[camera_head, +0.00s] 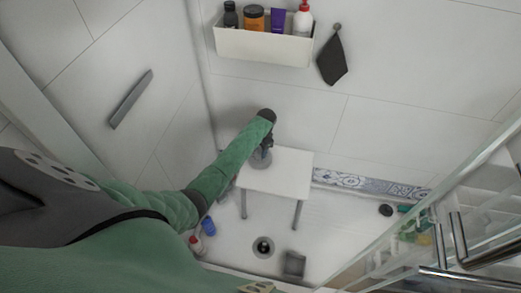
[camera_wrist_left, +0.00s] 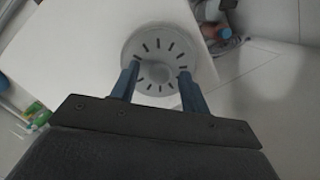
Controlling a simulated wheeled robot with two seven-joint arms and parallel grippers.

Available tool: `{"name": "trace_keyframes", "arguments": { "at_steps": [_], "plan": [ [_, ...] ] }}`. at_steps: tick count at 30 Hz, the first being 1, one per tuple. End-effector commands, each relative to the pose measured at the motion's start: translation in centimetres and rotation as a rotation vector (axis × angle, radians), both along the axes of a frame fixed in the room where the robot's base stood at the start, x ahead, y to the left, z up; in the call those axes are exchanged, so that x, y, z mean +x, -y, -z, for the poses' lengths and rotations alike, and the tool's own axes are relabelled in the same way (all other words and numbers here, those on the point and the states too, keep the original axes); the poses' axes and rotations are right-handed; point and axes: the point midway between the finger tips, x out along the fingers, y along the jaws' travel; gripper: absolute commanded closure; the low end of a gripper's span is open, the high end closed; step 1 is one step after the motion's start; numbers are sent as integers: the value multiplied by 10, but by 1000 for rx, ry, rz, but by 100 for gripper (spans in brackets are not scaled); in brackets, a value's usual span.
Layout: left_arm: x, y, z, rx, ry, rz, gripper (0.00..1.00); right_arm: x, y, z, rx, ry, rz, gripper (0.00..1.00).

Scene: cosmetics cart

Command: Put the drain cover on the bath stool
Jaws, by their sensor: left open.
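The bath stool (camera_head: 285,178) is a white rectangular seat on grey legs, standing in the shower area. The grey round drain cover (camera_head: 259,162) is at the stool's back left corner, partly hidden by my gripper. In the left wrist view the drain cover (camera_wrist_left: 160,40) shows as a slotted disc with a central knob, against the white stool top (camera_wrist_left: 75,45) near its edge. My left gripper (camera_head: 265,146) is open above the cover. Its blue fingers (camera_wrist_left: 160,82) stand apart on either side of the knob. My right gripper is not in view.
A wall shelf (camera_head: 262,46) holds several bottles, with a dark cloth (camera_head: 332,60) hanging beside it. The floor drain (camera_head: 263,247) is uncovered. A grey box (camera_head: 294,264), a blue cup (camera_head: 208,226) and a red-and-white bottle (camera_head: 196,243) are on the floor. Glass stands at right.

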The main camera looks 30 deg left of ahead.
Motion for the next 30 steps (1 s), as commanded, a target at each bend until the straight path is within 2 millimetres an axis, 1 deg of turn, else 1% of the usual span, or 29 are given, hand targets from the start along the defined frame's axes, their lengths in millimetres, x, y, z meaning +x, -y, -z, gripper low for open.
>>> {"name": "trace_keyframes", "arguments": {
  "at_steps": [3,5,7,9,15,19,21,25,28,30],
  "plan": [
    [2,1,-10,1,3,0,54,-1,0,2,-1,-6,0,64],
    [4,1,-18,-1,3,1,54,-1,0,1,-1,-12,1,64],
    [5,3,-31,0,4,1,54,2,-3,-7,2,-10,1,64],
    [7,3,-44,0,4,1,54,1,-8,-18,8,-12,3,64],
    [12,6,-82,1,4,0,54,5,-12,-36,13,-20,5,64],
    [15,8,-101,1,3,0,54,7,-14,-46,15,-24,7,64],
    [16,8,-108,0,2,0,54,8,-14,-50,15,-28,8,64],
    [15,10,-116,0,2,1,54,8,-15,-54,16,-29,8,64],
    [10,15,-114,-2,19,0,54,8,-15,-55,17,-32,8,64],
    [2,24,-108,-2,48,-1,54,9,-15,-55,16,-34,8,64]
  ]
}}
